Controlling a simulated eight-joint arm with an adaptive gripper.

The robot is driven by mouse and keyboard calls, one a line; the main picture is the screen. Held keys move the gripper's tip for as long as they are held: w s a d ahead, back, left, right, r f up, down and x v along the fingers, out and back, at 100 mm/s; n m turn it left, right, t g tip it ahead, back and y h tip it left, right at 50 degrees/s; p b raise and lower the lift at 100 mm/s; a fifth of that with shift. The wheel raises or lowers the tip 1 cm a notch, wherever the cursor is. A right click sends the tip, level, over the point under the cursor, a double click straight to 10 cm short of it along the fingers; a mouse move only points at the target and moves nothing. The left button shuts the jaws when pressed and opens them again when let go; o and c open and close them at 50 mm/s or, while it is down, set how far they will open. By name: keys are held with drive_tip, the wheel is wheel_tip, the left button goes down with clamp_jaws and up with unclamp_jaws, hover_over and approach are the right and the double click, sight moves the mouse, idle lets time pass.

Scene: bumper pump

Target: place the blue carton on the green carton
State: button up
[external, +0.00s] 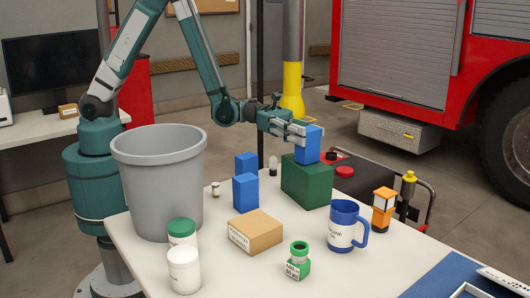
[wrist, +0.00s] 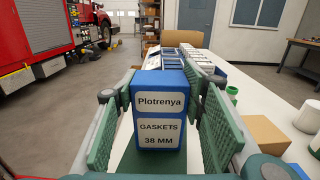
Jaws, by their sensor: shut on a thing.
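The blue carton (external: 310,146) is upright between the fingers of my gripper (external: 300,134), over the top of the green carton (external: 306,184). I cannot tell whether its base touches the green top or hangs just above it. In the wrist view the blue carton (wrist: 160,110) faces me with a white label reading "Plotrenya GASKETS 38 MM", with a finger pad on each side. A strip of the green carton (wrist: 148,163) shows beneath it. The green carton stands on the table, its top partly covered.
Two other blue boxes (external: 246,193) stand left of the green carton, near a grey bin (external: 160,180). A brown box (external: 255,233), a blue mug (external: 346,227), a green bottle (external: 298,262), white jars (external: 184,270) and an orange item (external: 384,209) share the white table.

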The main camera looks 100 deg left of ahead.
drive_tip(key=shift+f, duration=0.15)
drive_tip(key=o, duration=0.9)
drive_tip(key=shift+r, duration=0.2)
drive_tip(key=p+v, duration=0.1)
drive_tip(key=v, duration=1.1)
